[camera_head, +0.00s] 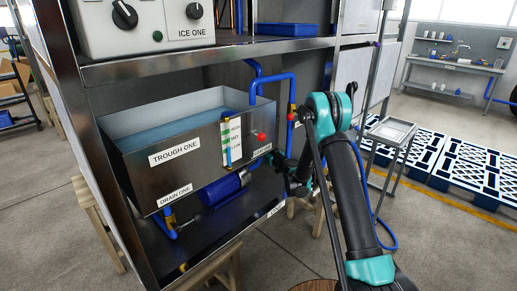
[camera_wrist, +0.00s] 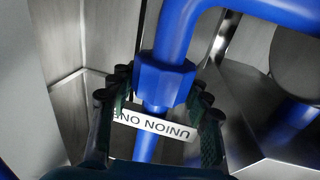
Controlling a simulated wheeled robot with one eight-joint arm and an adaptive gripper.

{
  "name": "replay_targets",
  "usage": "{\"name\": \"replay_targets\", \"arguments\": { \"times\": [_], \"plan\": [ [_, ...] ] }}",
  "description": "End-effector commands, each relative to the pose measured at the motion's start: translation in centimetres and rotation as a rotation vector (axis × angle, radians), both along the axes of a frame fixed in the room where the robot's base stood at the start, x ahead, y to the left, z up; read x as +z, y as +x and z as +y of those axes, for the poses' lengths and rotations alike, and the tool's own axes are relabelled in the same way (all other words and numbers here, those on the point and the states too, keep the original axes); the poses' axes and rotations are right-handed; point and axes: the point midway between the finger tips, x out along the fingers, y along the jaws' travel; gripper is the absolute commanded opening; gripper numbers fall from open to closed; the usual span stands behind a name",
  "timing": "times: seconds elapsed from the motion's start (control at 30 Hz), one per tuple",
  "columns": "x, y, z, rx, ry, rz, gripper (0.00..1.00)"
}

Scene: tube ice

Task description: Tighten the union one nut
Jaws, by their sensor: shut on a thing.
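The union one nut (camera_wrist: 165,80) is a blue hexagonal collar on a blue pipe, in the middle of the wrist view. A white label reading UNION ONE (camera_wrist: 155,120), upside down in this view, sits just below it. My gripper (camera_wrist: 159,84) is shut on the nut, with one dark finger on each side. In the head view my gripper (camera_head: 284,166) is beside the right end of the trough. The nut cannot be made out there, and its far side is hidden in the wrist view.
The metal trough (camera_head: 150,138) holds blue water and stands on a shelf left of my arm. A blue pipe (camera_head: 272,78) with a red-handled valve rises behind it. A blue cylinder (camera_head: 222,188) lies below. Steel frame posts are close by; blue pallets (camera_head: 457,165) stand right.

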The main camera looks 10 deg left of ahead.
Motion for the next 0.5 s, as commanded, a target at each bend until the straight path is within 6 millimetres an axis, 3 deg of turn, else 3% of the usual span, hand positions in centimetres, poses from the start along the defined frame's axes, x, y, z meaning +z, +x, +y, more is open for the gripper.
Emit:
{"name": "replay_targets", "arguments": {
  "times": [0.4, 0.43, 0.5],
  "plan": [
    [0.00, -0.07, -0.05, -0.043, 0.000, 0.000, 0.18],
    [0.00, -0.07, -0.05, -0.043, 0.000, 0.000, 0.49],
    [0.00, -0.06, -0.05, -0.043, 0.000, 0.000, 0.58]
  ]
}}
